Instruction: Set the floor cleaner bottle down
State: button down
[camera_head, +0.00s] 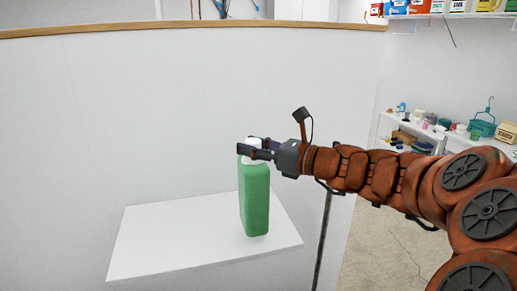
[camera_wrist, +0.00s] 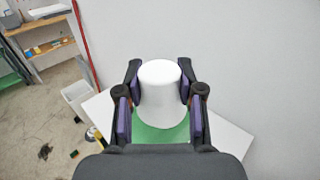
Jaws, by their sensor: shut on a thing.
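The floor cleaner bottle (camera_head: 255,200) is green with a white cap and is upright in the head view. Its white cap (camera_wrist: 159,82) fills the middle of the wrist view, with a strip of green body below it. My gripper (camera_head: 256,150) comes from the right and is shut on the bottle at its white top. In the wrist view, the purple finger pads (camera_wrist: 160,105) lie on both sides of the cap. The bottle is over a white shelf (camera_head: 160,235). I cannot tell whether its base touches the shelf.
A white wall panel (camera_head: 120,110) stands behind the white shelf. The shelf is bare to the left of the bottle. Stocked shelves (camera_head: 440,140) stand far right. The wrist view shows a white bin (camera_wrist: 78,98) and small items on the floor at left.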

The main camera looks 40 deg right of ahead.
jog(key=shift+w+d+f+p, duration=0.15)
jog(key=shift+w+d+f, duration=0.1)
jog(key=shift+w+f, duration=0.5)
jog(key=shift+w+d+f+p, duration=0.15)
jog(key=shift+w+d+f, duration=0.1)
jog(key=shift+w+f, duration=0.4)
jog(key=shift+w+d+f+p, duration=0.2)
jog(key=shift+w+f, duration=0.3)
jog(key=shift+w, duration=0.45)
jog(key=shift+f, duration=0.1)
jog(key=c, duration=0.7)
grip_release()
jog(key=shift+f, duration=0.1)
jog(key=shift+r, duration=0.2)
jog(key=shift+b+v, duration=1.1)
jog(key=shift+v, duration=4.95)
jog(key=shift+f, duration=0.1)
